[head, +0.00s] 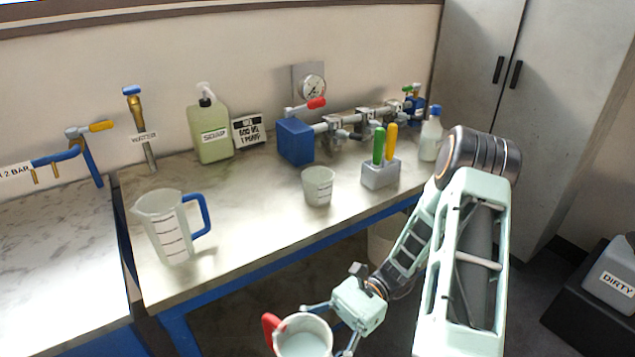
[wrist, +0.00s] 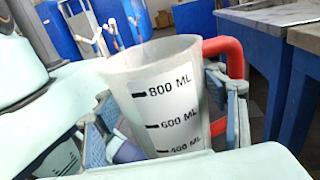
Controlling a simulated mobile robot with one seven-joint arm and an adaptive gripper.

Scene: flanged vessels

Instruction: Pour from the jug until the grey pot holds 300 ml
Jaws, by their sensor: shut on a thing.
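My gripper (head: 326,328) is shut on a jug (head: 303,343) with a red handle, held in front of the bench at the bottom of the head view. The wrist view shows this jug (wrist: 165,95) large, roughly upright, with marks for 800, 600 and 400 ML. A pale surface shows inside it; I cannot tell the liquid level. A small grey pot (head: 318,188) with graduation marks stands upright on the bench, apart from my gripper; its contents cannot be read. A second, clear jug (head: 168,228) with a blue handle stands on the bench at the left.
A grey block (head: 381,174) with green and yellow handles stands right of the pot. Behind are a blue box (head: 295,142) with pipework, a soap bottle (head: 209,130) and a gauge (head: 312,88). Bare benchtop (head: 245,215) lies between blue-handled jug and pot.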

